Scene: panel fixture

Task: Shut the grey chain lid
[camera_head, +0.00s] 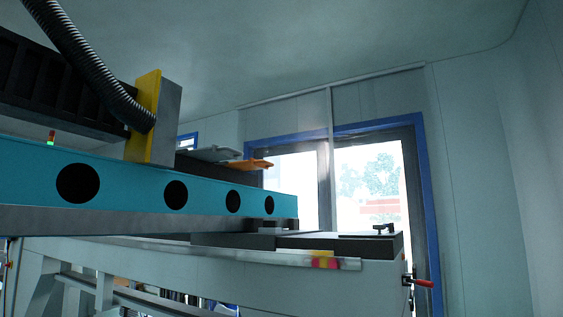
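A flat grey plate (214,154) sticks out to the right from behind the turquoise beam, near the picture's middle. It looks like the grey chain lid, but its hinge is hidden, so I cannot tell for sure. It lies roughly level, just above and left of an orange flat plate (250,164). My gripper is not in this view, so its state and its distance from the lid do not show.
A long turquoise beam (108,184) with round dark holes crosses from the left. A yellow and grey block (165,120) with a black ribbed hose (85,62) stands on it. A red-handled clamp (420,282) sits lower right. The right side is open room before a wall.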

